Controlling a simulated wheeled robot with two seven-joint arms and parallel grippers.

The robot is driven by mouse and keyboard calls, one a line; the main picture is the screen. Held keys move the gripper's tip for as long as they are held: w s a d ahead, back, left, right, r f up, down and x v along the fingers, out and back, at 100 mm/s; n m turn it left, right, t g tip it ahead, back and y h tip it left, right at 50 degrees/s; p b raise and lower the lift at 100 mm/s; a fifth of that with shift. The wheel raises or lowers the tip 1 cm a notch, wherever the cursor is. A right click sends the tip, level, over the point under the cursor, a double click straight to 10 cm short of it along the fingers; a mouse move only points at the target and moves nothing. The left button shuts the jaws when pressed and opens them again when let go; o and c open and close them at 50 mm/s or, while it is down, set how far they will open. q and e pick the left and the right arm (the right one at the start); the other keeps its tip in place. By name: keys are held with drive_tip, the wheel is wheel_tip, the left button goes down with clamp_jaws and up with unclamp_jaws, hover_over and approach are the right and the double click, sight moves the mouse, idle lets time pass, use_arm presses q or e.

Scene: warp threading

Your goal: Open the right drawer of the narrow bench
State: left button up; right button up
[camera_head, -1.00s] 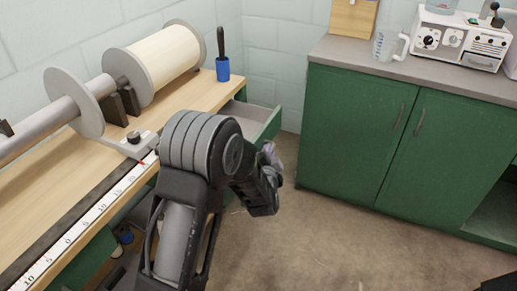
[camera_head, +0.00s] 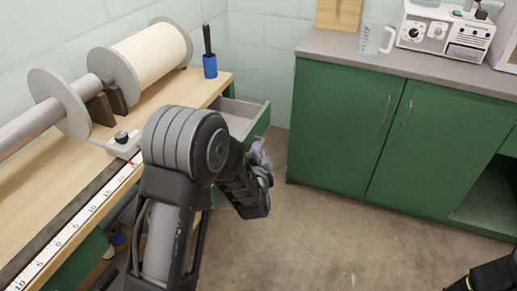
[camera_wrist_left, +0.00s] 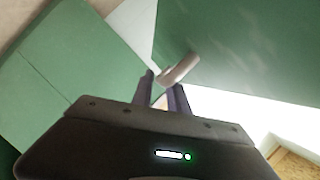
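The narrow bench (camera_head: 60,190) with a wooden top runs along the left in the head view. Its green drawer (camera_head: 262,122) at the far right end stands pulled out, and its pale inside shows. My left gripper (camera_head: 260,155) is low in front of the drawer front, partly hidden behind my wrist. In the left wrist view, the two fingers (camera_wrist_left: 162,88) stand apart. The light bar handle (camera_wrist_left: 180,70) on the green front (camera_wrist_left: 240,45) lies at the fingertips; I cannot tell whether they touch it.
A roller (camera_head: 150,58) and a blue cup with a brush (camera_head: 209,66) stand on the bench. A green cabinet (camera_head: 340,130) with a jug (camera_head: 375,38) and a white device (camera_head: 445,32) on top stands right. The floor (camera_head: 320,235) between is clear.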

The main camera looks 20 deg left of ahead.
use_arm(q)
drive_tip(key=v, duration=0.5)
drive_tip(key=shift+s+d+r, duration=0.1)
drive_tip(key=shift+s, duration=0.25)
